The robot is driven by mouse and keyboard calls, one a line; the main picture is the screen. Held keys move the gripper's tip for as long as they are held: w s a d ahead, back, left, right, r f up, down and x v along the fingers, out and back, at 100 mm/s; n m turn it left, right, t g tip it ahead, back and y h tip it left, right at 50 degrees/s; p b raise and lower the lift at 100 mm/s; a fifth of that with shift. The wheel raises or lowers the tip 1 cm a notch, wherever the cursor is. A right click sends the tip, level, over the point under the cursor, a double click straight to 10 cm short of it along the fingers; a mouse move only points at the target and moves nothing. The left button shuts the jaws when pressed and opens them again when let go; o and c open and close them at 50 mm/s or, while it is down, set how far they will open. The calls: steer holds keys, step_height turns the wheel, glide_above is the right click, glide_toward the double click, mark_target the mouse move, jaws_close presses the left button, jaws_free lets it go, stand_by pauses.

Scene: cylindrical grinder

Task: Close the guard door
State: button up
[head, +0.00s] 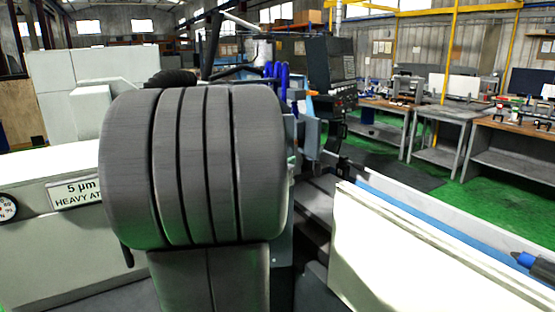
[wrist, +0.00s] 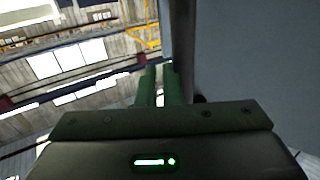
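In the wrist view, a large plain grey panel (wrist: 250,60) fills the right side, with a darker upright edge strip; it may be the guard door, but I cannot be sure. My gripper's two green fingers (wrist: 160,86) stand close together beside the panel's left edge. Whether they touch the edge or hold anything between them is unclear. In the head view my gripper is not seen; my thick grey ribbed arm link hides the middle of the machine. A cream panel (head: 395,260) with a blue strip behind its top edge slopes down at the right; I cannot tell whether it belongs to the door.
The grinder's pale front (head: 40,255) carries a sign (head: 76,192) and a dial gauge at left. A dark control console (head: 329,78) stands behind. Workbenches (head: 440,125) with equipment line the back right. Green floor (head: 400,165) is open between benches and machine.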

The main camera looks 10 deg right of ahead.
steer(key=shift+w+a+f+y, duration=0.1)
steer(key=shift+w+a+y, duration=0.25)
steer(key=shift+w, duration=0.15)
steer(key=shift+o, duration=0.7)
steer(key=shift+w+d, duration=0.2)
steer(key=shift+r, duration=0.2)
steer(key=c, duration=0.6)
steer(key=shift+w+a, duration=0.2)
jaws_close()
steer(key=shift+r, duration=0.1)
